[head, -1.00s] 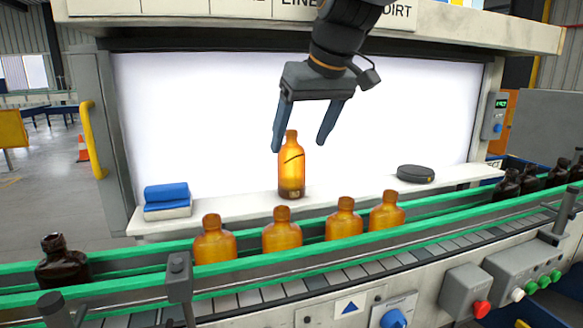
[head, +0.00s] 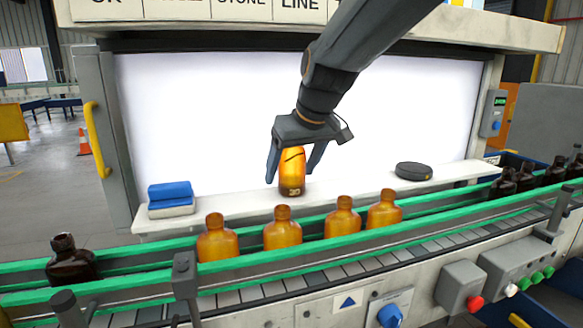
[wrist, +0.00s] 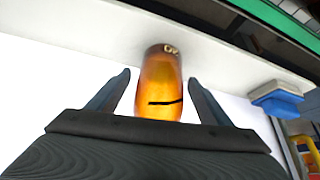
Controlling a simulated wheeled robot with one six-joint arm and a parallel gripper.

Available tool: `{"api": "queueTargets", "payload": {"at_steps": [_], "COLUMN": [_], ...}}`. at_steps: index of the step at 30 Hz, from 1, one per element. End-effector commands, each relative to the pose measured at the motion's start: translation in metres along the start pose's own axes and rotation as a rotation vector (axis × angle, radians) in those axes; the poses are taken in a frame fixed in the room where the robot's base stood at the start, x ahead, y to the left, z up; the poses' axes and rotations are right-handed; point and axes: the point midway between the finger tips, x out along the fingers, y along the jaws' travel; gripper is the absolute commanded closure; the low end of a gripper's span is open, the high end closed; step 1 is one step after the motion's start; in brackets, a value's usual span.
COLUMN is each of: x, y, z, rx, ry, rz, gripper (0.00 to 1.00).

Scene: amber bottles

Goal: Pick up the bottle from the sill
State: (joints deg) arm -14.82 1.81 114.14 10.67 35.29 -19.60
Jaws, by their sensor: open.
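The amber bottle (head: 292,178) stands upright on the white sill (head: 345,191) in front of the bright panel. It has a dark curved line across its body and a dark base with pale marks. My gripper (head: 294,174) is over it from above, with one finger on each side. Its palm hides the bottle's neck in the head view. In the wrist view the bottle (wrist: 160,85) lies between the two open fingers (wrist: 158,95), with a visible gap on both sides.
Several amber bottles (head: 282,229) stand in the green-railed conveyor (head: 130,285) in front, with dark bottles (head: 71,260) at both ends.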

Motion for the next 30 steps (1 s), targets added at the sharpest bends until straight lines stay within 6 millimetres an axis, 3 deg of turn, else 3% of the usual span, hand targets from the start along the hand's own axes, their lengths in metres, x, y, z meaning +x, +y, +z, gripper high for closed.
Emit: {"api": "queueTargets", "payload": {"at_steps": [3,12,23,30], "x": [0.0,-0.001,-0.005,-0.029], "y": [0.0,0.0,0.0,0.001], "z": [0.0,-0.001,0.0,0.009], "rx": [0.0,0.0,0.0,0.001], "ry": [0.0,0.001,0.003,0.004], "rz": [0.0,0.0,0.001,0.001], "gripper": [0.29,0.76,0.76,0.76]}}
